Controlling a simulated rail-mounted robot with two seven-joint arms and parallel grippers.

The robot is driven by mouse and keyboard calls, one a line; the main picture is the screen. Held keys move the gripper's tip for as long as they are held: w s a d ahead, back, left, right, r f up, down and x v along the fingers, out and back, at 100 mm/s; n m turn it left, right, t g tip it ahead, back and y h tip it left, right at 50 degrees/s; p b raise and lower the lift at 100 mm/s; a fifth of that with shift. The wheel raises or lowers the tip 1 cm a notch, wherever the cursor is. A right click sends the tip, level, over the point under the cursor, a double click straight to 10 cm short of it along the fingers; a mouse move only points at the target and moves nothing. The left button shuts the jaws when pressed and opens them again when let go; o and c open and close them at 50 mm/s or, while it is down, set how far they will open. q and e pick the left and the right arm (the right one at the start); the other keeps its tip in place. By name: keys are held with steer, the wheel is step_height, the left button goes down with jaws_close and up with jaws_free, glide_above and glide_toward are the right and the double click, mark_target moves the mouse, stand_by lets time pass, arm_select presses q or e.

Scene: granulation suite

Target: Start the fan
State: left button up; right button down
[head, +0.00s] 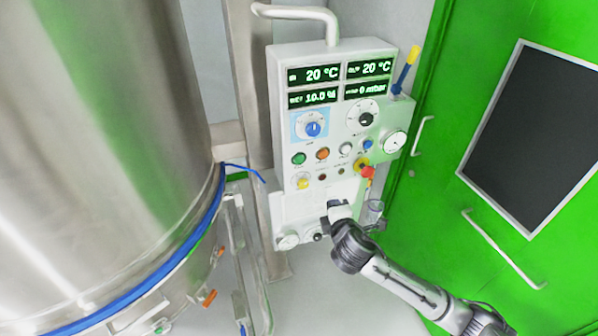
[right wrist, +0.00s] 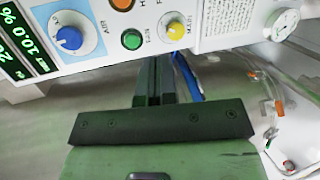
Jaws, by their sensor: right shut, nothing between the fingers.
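The control panel (head: 338,130) stands upright in the middle of the head view. Its green button (head: 299,158) is beside an orange button (head: 322,153), below the blue knob (head: 313,129) and above a yellow knob (head: 303,183). The right wrist view shows the green button (right wrist: 131,39), the yellow knob (right wrist: 176,31) and the blue knob (right wrist: 69,38); the small labels are hard to read. My right gripper (head: 338,207) is in front of the panel's lower part. Its fingers (right wrist: 156,72) are shut and empty, pointing toward the green button and yellow knob, apart from both. My left gripper is out of view.
A large steel vessel (head: 95,130) with a blue band fills the left. A red emergency button (head: 367,172) and a gauge (head: 395,142) sit on the panel's right side. A green door (head: 430,190) with handles is at right. Grey floor lies below.

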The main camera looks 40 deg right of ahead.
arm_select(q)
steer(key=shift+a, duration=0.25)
arm_select(e)
steer(key=w+n+t, duration=0.1)
steer(key=n, duration=0.5)
steer(key=w+a+r+n+t+y, duration=0.1)
steer(key=n, duration=0.5)
steer(key=w+a+r+n+t+y, duration=0.1)
steer(key=n+t, duration=0.1)
steer(key=n, duration=0.4)
steer(key=shift+n, duration=0.4)
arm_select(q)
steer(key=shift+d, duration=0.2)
arm_select(e)
steer(key=shift+w, duration=0.1)
glide_toward(300, 160)
steer(key=x, duration=0.6)
steer(key=shift+w, duration=0.25)
steer(key=shift+w+d, duration=0.15)
steer(key=shift+w, duration=0.25)
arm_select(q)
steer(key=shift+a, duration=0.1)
